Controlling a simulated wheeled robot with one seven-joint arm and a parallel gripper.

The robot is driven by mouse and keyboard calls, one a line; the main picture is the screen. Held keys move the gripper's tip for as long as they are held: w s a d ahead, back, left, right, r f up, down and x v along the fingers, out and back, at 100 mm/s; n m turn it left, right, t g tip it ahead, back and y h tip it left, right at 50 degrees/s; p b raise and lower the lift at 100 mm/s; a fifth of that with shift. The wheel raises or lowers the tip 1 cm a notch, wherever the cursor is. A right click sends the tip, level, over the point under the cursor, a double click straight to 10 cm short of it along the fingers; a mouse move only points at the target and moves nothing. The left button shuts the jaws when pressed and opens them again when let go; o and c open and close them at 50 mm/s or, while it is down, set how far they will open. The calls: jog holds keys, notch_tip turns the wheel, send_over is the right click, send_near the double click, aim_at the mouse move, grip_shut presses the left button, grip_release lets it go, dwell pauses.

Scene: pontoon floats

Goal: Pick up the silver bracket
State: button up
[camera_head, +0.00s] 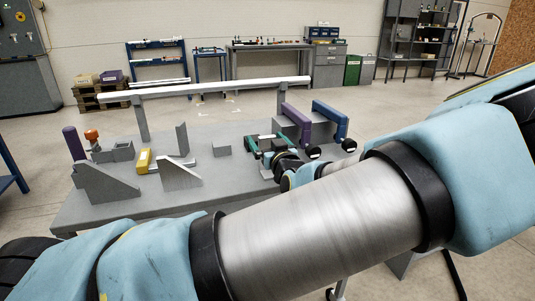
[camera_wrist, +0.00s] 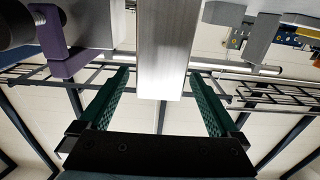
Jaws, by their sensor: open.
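My gripper (camera_head: 262,146) has green fingers and is low over the right half of the grey table. In the wrist view its fingers (camera_wrist: 160,95) are apart, with a silver-grey bar-like piece (camera_wrist: 162,50) in the gap between them, and no finger visibly touches it. That piece looks like the silver bracket, but its full shape is hidden. My arm hides part of the gripper.
The grey table (camera_head: 240,185) holds a purple bracket (camera_head: 296,120), a blue bracket (camera_head: 330,118), a yellow block (camera_head: 144,161), two grey triangular plates (camera_head: 180,174) and an orange knob (camera_head: 92,135). A long pale rail (camera_head: 215,88) on posts spans the back. Some table surface is bare.

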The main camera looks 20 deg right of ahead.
jog(key=shift+w+d, duration=0.15)
jog(key=shift+w, duration=1)
grip_shut()
